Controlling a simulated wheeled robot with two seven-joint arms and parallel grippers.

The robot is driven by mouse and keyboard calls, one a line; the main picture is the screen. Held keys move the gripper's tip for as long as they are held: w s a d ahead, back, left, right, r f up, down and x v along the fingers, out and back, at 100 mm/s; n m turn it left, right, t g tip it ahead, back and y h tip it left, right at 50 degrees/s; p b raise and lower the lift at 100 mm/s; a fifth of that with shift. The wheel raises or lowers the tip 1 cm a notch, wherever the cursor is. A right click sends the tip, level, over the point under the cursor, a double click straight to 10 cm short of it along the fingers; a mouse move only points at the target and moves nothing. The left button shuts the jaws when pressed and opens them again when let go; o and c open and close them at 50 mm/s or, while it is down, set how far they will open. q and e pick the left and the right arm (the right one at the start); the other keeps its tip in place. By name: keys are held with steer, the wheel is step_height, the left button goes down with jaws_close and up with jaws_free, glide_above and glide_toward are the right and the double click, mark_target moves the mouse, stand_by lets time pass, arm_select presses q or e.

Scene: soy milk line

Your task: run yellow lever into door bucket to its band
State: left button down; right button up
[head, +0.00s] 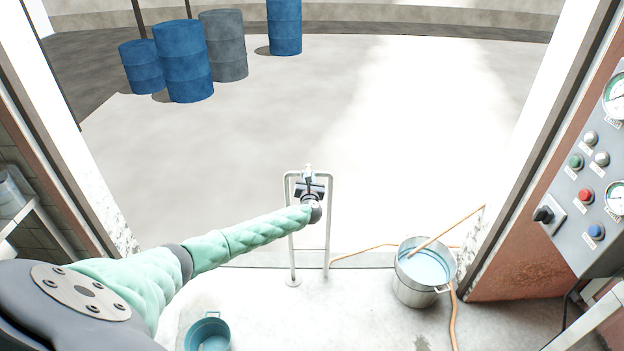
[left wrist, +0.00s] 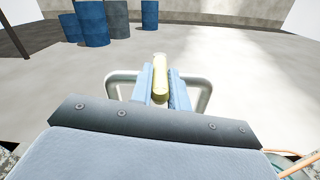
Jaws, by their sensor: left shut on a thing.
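The yellow lever (left wrist: 160,72) stands between the two pale fingers of my left gripper (left wrist: 160,88) in the left wrist view. The gripper is shut on it. In the head view my left gripper (head: 309,188) is at the top of a white pipe frame (head: 330,225) and hides most of the lever. A metal bucket (head: 408,290) stands right of the frame by the doorway, with pale blue liquid inside and an orange hose running into it. No band can be made out in it. My right gripper is not in view.
A teal bucket (head: 208,333) sits at the bottom, below my left arm. A control panel (head: 590,180) with buttons and gauges is on the right. Blue drums (head: 186,75) and a grey drum (head: 226,45) stand far outside. The floor beyond the frame is clear.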

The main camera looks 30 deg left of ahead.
arm_select(q)
steer(key=shift+a+h, duration=0.15)
steer(key=shift+h, duration=0.15)
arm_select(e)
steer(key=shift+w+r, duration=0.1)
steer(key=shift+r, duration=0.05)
arm_select(q)
steer(key=shift+m, duration=0.3)
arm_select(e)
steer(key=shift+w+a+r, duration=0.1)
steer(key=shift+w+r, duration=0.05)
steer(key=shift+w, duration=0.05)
arm_select(q)
steer(key=c, duration=1.3)
jaws_free()
steer(key=shift+c, duration=0.2)
steer(key=shift+s, duration=0.1)
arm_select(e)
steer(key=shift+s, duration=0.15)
